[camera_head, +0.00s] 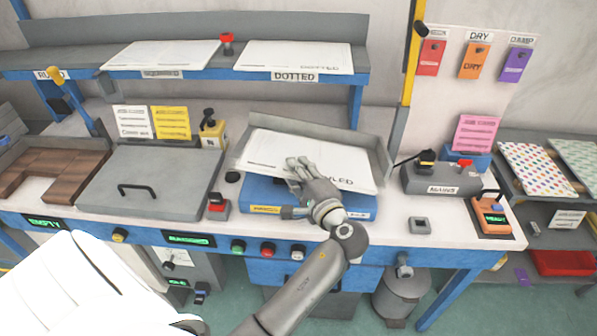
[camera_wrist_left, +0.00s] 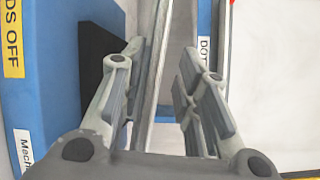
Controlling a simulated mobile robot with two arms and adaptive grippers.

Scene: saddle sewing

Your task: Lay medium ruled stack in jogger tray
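The ruled stack (camera_head: 270,148) is a white sheaf of paper in the grey jogger tray (camera_head: 372,152), with the word ending "LED" near its front right. Its front edge reaches over the blue jogger base (camera_head: 262,195). My left gripper (camera_head: 297,167) is over the middle of the stack and hides part of it and its label. In the left wrist view, the fingers of my left gripper (camera_wrist_left: 158,85) are apart, with thin pale edges showing between them. I cannot tell whether the fingers touch the paper. My right gripper is not in view.
A shelf behind holds two paper stacks, one over a "DOTTED" label (camera_head: 294,77). A grey lidded box (camera_head: 150,180) stands left of the jogger. A grey switch box (camera_head: 440,180) and an orange device (camera_head: 492,215) stand to the right.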

